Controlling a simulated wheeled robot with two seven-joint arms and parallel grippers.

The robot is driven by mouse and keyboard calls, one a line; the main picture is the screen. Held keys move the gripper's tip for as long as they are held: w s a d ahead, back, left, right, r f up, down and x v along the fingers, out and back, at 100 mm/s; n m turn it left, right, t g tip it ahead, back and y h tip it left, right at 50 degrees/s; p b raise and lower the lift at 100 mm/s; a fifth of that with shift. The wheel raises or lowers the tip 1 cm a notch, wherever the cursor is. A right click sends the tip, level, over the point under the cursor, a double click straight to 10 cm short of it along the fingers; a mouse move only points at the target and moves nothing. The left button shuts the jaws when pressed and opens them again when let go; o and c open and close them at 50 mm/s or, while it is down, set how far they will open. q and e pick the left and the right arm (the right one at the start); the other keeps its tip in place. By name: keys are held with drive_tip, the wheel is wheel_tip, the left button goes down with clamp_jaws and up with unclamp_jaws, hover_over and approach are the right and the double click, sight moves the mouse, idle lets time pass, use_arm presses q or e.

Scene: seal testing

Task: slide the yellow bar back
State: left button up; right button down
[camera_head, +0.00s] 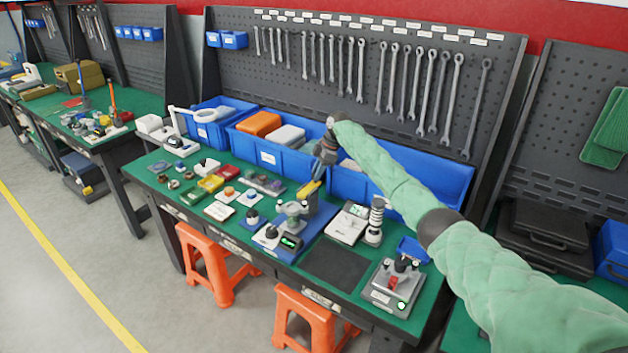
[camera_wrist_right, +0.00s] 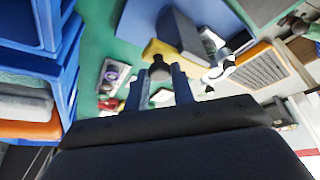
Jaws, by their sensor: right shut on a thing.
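The yellow bar (camera_head: 311,188) shows in the head view on top of a grey test device (camera_head: 293,211) with a blue base, near the middle of the bench. My right gripper (camera_head: 325,153) reaches down to it from above and behind. In the right wrist view the yellow bar (camera_wrist_right: 165,51) lies across the tips of my right gripper (camera_wrist_right: 160,72). The two fingers are shut on the bar, though the exact contact is partly hidden. My left gripper is in neither view.
Blue bins (camera_head: 290,152) line the back of the green bench, close behind my right gripper. A white meter (camera_head: 348,224) and a ribbed post (camera_head: 375,220) stand right of the device. A dark mat (camera_head: 335,263) in front is bare. Wrenches hang on the pegboard.

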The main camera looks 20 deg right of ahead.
drive_tip(key=shift+w+d, duration=0.15)
drive_tip(key=shift+d, duration=0.05)
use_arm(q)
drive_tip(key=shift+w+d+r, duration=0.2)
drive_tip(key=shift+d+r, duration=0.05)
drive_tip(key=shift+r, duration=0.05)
use_arm(e)
drive_tip(key=shift+r, duration=0.2)
drive_tip(key=c, duration=1.4)
unclamp_jaws()
drive_tip(key=shift+o, duration=1.1)
drive_tip(key=shift+w+f, duration=0.1)
drive_tip(key=shift+f, duration=0.1)
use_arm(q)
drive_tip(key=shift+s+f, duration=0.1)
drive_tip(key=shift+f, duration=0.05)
use_arm(e)
drive_tip(key=shift+r, duration=0.15)
drive_tip(key=shift+d+r+b, duration=0.2)
drive_tip(key=shift+r+b, duration=0.05)
drive_tip(key=shift+b, duration=0.05)
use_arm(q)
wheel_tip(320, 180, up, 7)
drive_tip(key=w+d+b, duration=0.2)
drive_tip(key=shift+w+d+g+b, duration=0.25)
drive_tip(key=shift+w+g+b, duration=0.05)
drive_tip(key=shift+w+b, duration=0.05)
use_arm(e)
drive_tip(key=v, duration=0.7)
